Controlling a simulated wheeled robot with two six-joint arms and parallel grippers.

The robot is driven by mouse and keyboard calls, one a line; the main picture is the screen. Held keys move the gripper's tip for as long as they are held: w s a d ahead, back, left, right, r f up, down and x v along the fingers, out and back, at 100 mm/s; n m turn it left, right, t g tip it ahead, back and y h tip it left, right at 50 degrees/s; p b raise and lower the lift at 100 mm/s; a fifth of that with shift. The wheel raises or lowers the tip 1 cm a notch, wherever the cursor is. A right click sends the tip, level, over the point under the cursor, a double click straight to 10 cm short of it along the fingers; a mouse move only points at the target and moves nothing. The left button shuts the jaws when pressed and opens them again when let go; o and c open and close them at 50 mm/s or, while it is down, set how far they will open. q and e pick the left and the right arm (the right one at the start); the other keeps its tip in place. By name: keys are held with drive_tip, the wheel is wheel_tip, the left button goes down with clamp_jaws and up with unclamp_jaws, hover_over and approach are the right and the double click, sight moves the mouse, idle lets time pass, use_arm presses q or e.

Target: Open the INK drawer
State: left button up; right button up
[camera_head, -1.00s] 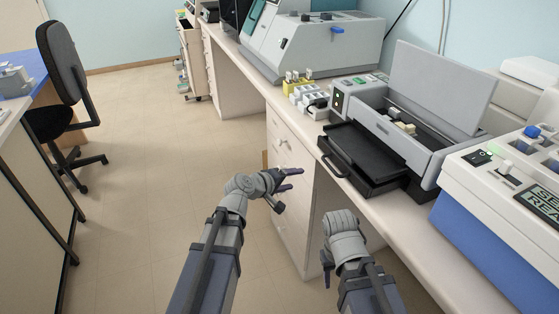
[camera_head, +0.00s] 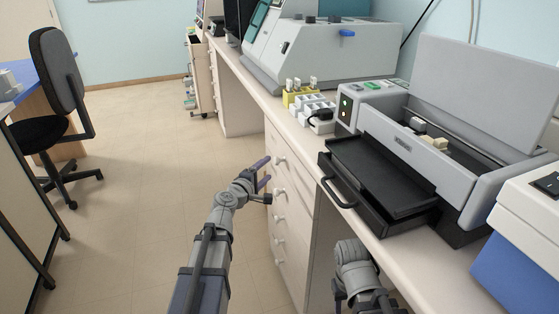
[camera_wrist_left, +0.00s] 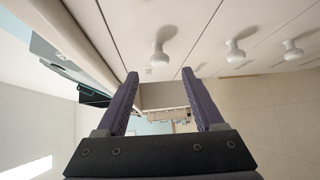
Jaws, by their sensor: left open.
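A white drawer unit (camera_head: 285,205) stands under the left part of the long counter, with several round white knobs down its front. No INK label can be read, so I cannot tell which drawer it is. My left gripper (camera_head: 264,176) is open and empty, just in front of the upper drawers. In the left wrist view its two purple fingers (camera_wrist_left: 161,95) are spread apart with no knob between them. Three knobs show beyond the fingers there, the nearest one (camera_wrist_left: 160,55) above the gap. My right gripper (camera_head: 338,292) hangs low by the counter, mostly hidden by its own wrist.
A grey machine (camera_head: 440,150) with a raised lid and a black tray (camera_head: 385,185) with a handle at the counter edge stands above right of the drawers. A white rack (camera_head: 312,112) sits near the counter edge. An office chair (camera_head: 55,95) stands at left; the floor between is clear.

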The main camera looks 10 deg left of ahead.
sight(275, 162)
use_arm(q)
drive_tip(key=shift+b+x, duration=0.6)
drive_tip(key=shift+x, duration=3.35)
drive_tip(key=shift+s, duration=0.1)
clamp_jaws()
